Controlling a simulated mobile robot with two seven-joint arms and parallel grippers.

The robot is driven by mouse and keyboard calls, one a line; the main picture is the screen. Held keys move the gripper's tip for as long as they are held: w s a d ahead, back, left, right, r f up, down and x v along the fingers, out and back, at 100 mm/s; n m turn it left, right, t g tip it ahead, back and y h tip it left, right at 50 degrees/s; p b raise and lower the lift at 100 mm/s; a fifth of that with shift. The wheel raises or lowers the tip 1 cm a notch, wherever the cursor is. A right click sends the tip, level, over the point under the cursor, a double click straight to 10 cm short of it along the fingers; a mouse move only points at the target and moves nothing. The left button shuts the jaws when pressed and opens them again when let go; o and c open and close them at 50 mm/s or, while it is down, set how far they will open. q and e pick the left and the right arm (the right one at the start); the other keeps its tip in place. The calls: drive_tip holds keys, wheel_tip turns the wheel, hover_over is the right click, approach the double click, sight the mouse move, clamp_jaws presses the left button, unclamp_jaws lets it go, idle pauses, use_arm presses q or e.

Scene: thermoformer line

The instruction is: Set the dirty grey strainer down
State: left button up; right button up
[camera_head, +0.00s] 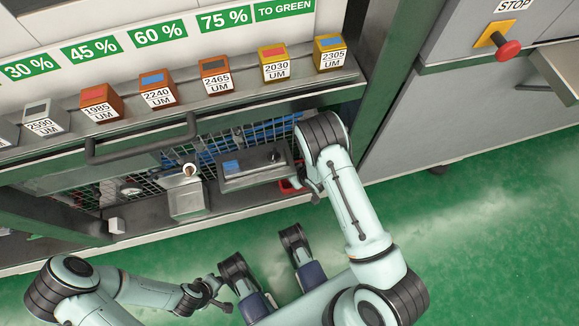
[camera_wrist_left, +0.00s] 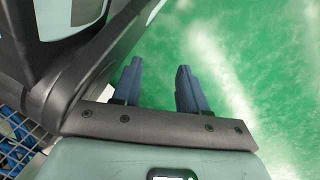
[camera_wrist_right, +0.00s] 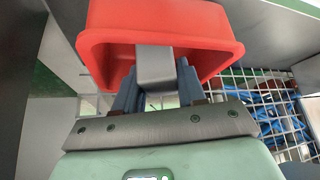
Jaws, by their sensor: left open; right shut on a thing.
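My right gripper (camera_wrist_right: 157,92) is shut on a smooth grey block-shaped piece (camera_wrist_right: 155,66). I take this to be part of the grey strainer, but I cannot make out its mesh or any dirt. A red open bin (camera_wrist_right: 160,22) is right behind the grey piece in the right wrist view. I cannot tell whether they touch. In the head view the right gripper is low at the machine's opening, mostly hidden by my wrist. A bit of red (camera_head: 290,185) shows beside it. My left gripper (camera_wrist_left: 158,88) is open and empty above the green floor.
A dark box (camera_head: 265,178) with a blue label and a grey container (camera_head: 187,200) stand on the lower shelf, left of my right gripper. A handle bar (camera_head: 135,147) juts out above. Labelled blocks line the upper ledge.

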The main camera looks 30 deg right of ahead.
drive_tip(key=shift+a+f, duration=0.1)
drive_tip(key=shift+f, duration=0.25)
use_arm(q)
drive_tip(key=shift+s+a+f, duration=0.2)
drive_tip(key=shift+s+f, duration=0.15)
drive_tip(key=shift+s, duration=0.05)
use_arm(e)
drive_tip(key=shift+f, duration=0.1)
drive_tip(key=o, duration=1.1)
use_arm(q)
drive_tip(key=shift+s+f, duration=0.15)
drive_tip(key=shift+s, duration=0.05)
